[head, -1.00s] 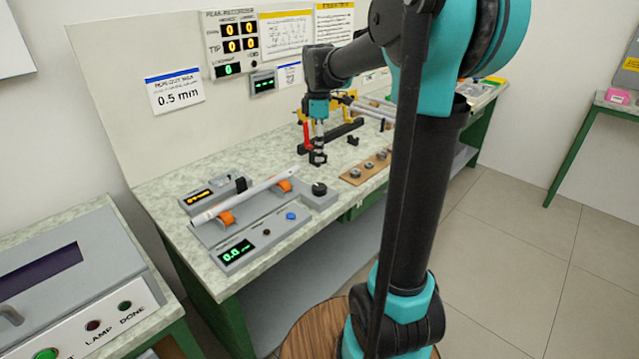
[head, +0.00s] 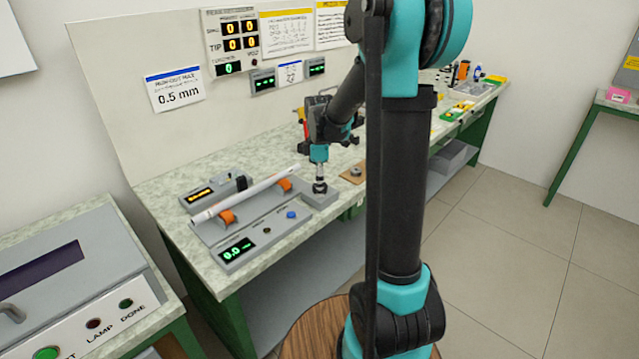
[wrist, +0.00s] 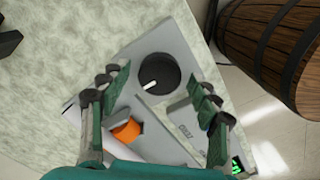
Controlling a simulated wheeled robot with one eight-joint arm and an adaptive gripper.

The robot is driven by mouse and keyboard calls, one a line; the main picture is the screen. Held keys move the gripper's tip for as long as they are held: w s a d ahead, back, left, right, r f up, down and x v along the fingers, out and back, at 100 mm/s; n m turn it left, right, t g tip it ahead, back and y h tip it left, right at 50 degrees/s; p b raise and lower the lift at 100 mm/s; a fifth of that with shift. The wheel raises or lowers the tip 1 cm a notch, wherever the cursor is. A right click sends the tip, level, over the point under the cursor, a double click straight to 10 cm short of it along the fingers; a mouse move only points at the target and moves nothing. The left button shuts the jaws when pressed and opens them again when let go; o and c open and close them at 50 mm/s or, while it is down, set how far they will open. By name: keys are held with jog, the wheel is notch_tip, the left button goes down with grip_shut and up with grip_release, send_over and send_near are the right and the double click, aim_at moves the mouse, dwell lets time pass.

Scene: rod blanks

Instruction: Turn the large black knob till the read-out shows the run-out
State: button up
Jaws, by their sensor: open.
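The large black knob (wrist: 158,72) with a white pointer mark sits on the grey end of the run-out fixture. In the head view the knob (head: 319,188) is mostly covered by my gripper (head: 319,180), which points down just above it. In the wrist view my gripper (wrist: 160,92) is open, with one finger on each side of the knob and apart from it. A white rod (head: 255,193) lies on orange rollers (head: 226,217) on the fixture. The green read-out (head: 237,250) at the fixture's front shows 0.0.
A small amber display box (head: 198,195) stands behind the rod. A blue button (head: 291,215) is on the front panel. A wall card (head: 175,92) reads 0.5 mm.

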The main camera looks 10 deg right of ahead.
jog(key=shift+c, duration=0.4)
jog(key=c, duration=1.1)
